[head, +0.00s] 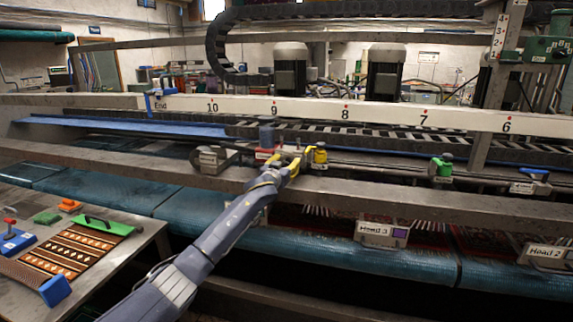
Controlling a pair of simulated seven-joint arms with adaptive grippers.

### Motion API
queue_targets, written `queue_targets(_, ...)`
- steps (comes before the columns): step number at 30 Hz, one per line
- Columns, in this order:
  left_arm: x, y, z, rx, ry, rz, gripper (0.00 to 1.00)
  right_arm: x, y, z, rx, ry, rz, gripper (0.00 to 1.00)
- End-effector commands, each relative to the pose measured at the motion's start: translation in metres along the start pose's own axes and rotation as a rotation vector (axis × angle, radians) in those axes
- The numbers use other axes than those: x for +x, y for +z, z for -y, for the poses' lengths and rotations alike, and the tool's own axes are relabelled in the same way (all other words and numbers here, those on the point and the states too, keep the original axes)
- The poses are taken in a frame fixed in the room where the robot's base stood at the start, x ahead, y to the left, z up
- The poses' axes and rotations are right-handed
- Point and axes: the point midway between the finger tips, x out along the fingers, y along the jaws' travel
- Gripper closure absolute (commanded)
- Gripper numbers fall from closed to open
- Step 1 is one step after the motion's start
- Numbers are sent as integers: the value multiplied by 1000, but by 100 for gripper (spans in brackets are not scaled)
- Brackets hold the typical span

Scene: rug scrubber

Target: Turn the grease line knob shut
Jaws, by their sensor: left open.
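My left gripper (292,156) reaches in over the front rail, with its yellow fingers spread open. It is close to a valve with a yellow knob (320,155), just to the right of the fingers. I cannot tell whether a finger touches it. More valves sit along the same pipe to the right, one with a green knob (442,166) and one with a blue handle (535,173). A red part (265,154) shows just left of the fingers. No grease label is readable, so I cannot tell which knob is the grease line one. My right gripper is not in view.
A metal rail (400,202) runs in front of the valves, and a white numbered beam (380,111) runs behind and above them. Head labels (381,233) hang below the rail. A table (135,243) at the left holds a patterned rug piece (78,250) and several brushes.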

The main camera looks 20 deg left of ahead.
Motion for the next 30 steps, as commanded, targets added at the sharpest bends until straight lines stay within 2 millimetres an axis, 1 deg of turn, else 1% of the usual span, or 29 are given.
queue_targets(3,0,0,0,0,0,0,54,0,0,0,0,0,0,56)
queue_targets(15,0,0,0,0,0,0,100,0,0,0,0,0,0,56)
queue_targets(25,0,0,1,5,-1,0,100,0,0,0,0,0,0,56)
queue_targets(30,0,-1,1,53,-1,2,100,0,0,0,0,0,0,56)
